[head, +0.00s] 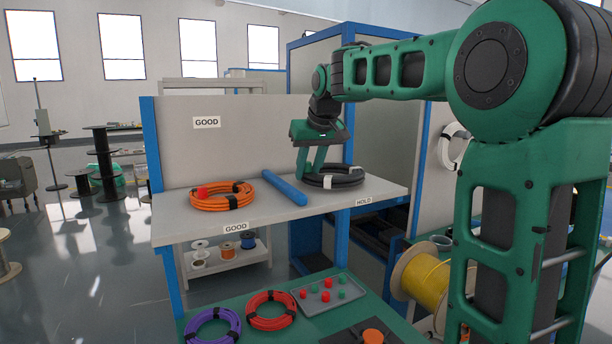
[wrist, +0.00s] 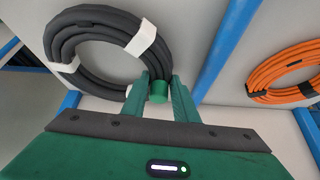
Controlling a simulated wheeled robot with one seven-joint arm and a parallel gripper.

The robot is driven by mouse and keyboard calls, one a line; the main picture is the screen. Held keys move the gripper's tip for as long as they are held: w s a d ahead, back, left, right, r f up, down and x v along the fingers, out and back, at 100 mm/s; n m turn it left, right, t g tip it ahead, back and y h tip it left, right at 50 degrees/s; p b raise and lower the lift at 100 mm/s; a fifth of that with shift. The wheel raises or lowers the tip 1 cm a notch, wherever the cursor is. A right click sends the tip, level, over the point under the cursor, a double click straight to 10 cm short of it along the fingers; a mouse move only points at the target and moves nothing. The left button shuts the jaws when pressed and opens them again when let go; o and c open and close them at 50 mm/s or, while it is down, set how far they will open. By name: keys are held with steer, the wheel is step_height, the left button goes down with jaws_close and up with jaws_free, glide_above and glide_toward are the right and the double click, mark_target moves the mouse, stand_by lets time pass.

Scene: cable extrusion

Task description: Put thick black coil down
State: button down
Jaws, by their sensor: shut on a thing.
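The thick black coil (head: 333,177) has white bands and lies at or just above the right part of the upper bench, by the HOLD label; a gap beneath it cannot be made out. My gripper (head: 317,172) points down at the coil. In the wrist view my fingers (wrist: 162,82) are shut on the rim of the black coil (wrist: 85,28). A small green cylinder (wrist: 158,92) shows between the fingers; whether it rests on the coil is hidden.
A blue divider bar (head: 284,187) lies left of the coil. The lower green bench holds purple (head: 213,327) and red-orange (head: 271,310) coils and a tray (head: 340,301) of red and green pieces.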

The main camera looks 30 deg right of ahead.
steer(key=shift+f, duration=0.45)
steer(key=c, duration=1.4)
jaws_free()
